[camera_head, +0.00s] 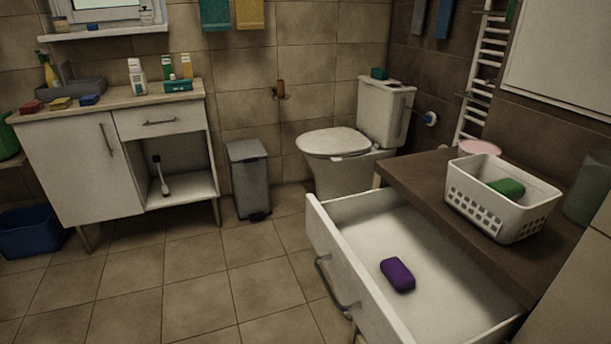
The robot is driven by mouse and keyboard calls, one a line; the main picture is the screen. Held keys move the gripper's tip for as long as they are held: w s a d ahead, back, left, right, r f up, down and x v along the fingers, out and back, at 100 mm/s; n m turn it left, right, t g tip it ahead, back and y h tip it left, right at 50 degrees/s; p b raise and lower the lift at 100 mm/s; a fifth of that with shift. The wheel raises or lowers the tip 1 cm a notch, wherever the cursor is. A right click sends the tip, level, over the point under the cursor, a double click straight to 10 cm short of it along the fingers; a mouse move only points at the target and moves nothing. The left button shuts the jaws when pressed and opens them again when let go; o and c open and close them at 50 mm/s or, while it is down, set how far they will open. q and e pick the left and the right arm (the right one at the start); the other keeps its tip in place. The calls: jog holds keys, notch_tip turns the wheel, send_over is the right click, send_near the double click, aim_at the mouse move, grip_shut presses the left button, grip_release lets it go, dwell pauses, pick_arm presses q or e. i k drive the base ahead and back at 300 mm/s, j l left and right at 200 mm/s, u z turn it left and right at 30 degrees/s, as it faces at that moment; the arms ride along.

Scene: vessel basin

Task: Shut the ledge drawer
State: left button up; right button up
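The ledge drawer (352,267) is pulled far out of the brown-topped ledge (425,180) at the right. Its white front faces left and carries a grey bar handle (335,287). A purple block, perhaps a soap or sponge (398,274), lies on the drawer's white floor. The near end of the drawer is cut off by the bottom edge of the picture. Neither of my grippers shows in the head view.
A white basket (502,205) holding a green item (507,187) stands on the ledge. A toilet (350,145) and a grey bin (249,178) stand behind the drawer. A white cabinet (75,167) is at the left. The tiled floor (190,270) left of the drawer is clear.

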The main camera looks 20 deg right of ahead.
aim_at(452, 299)
jog(key=k+j+z, duration=0.15)
jog(key=j, duration=0.3)
jog(key=j+z, duration=0.15)
jog(key=j, duration=0.25)
jog(key=k+j+z, duration=0.15)
jog(key=j, duration=0.25)
jog(key=k+j+z, duration=0.15)
jog(key=j, duration=0.25)
